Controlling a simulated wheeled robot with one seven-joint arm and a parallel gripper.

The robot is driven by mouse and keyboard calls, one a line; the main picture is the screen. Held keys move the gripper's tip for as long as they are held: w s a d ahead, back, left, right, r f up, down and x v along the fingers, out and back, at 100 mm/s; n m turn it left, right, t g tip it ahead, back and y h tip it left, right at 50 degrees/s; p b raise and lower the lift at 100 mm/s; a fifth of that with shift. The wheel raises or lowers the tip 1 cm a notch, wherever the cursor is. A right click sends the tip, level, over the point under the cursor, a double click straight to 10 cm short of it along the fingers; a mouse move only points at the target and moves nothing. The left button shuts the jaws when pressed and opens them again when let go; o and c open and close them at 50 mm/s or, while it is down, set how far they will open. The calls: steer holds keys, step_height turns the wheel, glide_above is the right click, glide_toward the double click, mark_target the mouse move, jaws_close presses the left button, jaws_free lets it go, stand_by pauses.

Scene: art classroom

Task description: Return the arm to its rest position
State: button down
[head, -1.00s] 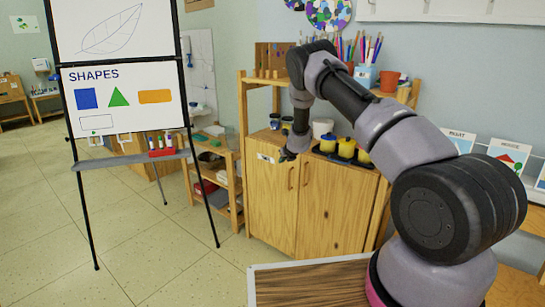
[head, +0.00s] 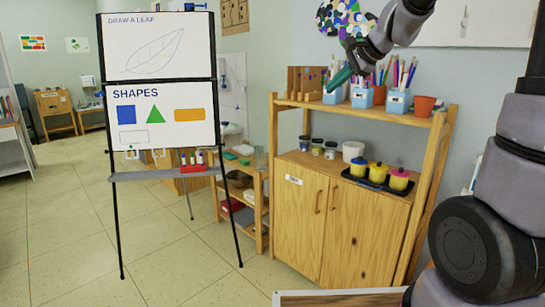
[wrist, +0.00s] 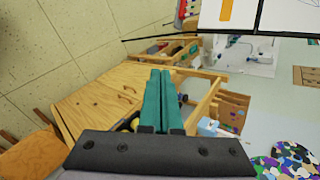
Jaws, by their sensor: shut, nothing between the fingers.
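My gripper (head: 340,77) has teal fingers and is raised in front of the top shelf of the wooden cabinet, near the pencil cups. Whether it touches a cup cannot be told from the head view. In the wrist view my gripper (wrist: 158,72) shows its two teal fingers pressed together, with nothing between them. My arm's middle part runs out of the top of the head view, and its lower links stand at the right edge.
The wooden cabinet (head: 303,213) carries blue pencil cups (head: 361,97), a terracotta pot (head: 424,106), and a black tray with yellow pots (head: 375,172). An easel (head: 161,89) stands at left, a low shelf (head: 259,212) beside it. The tiled floor (head: 75,215) is open at left.

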steer(key=s+d+n+h, duration=0.2)
steer(key=s+d+n, duration=0.1)
steer(key=s, duration=0.9)
steer(key=s+d+f+n+h, duration=0.1)
steer(key=s+d+n, duration=0.3)
steer(key=s, duration=0.8)
steer(key=shift+s+n+h, duration=0.3)
steer(key=shift+n+h, duration=0.5)
steer(key=shift+n, duration=0.1)
steer(key=shift+d, duration=0.1)
